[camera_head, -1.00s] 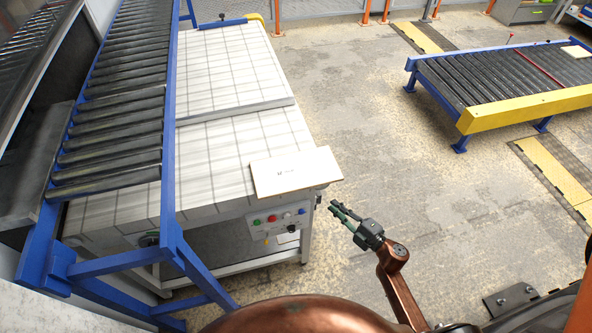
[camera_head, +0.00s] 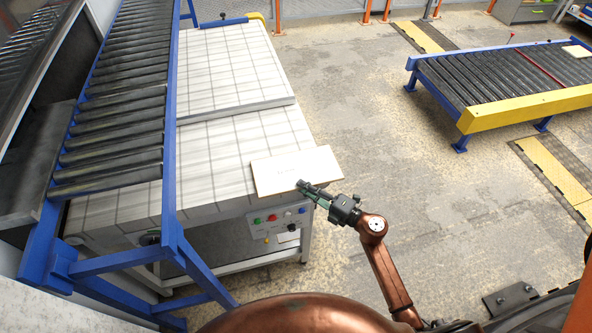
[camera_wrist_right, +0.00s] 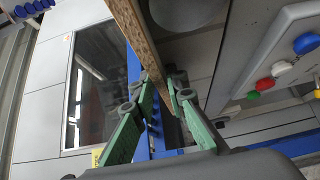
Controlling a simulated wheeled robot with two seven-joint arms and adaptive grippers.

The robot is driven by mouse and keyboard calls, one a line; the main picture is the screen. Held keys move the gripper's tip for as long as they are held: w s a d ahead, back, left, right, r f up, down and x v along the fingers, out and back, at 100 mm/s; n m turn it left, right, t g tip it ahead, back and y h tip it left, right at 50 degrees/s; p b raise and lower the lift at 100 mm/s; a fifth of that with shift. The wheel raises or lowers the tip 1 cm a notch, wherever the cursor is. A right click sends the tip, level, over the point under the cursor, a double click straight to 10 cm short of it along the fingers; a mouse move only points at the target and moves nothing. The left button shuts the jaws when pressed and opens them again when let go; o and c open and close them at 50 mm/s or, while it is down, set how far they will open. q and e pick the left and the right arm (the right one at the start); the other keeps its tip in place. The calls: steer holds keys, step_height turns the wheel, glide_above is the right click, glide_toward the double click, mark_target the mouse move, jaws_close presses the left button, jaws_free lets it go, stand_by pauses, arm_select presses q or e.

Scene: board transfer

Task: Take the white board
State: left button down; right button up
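The white board (camera_head: 285,168) lies flat on the near right corner of the grid-marked table (camera_head: 220,145), its right end and front edge sticking out past the table. My right gripper (camera_head: 303,187) is at the board's front edge, right of its middle. In the right wrist view, the board shows as a brown edge (camera_wrist_right: 139,40) reaching between the open fingertips (camera_wrist_right: 164,92). A gap seems to remain beside the board, and no firm grip shows. My left gripper is not in view.
A blue-framed roller conveyor (camera_head: 112,130) runs along the table's left side. A button panel (camera_head: 279,221) is on the table's front, just below the board. Another roller conveyor (camera_head: 500,75) with a yellow end stands at the right. The floor between them is clear.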

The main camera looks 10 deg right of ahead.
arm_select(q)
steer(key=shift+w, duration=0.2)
arm_select(e)
jaws_close()
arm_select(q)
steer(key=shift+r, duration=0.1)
arm_select(e)
steer(key=shift+r, duration=0.15)
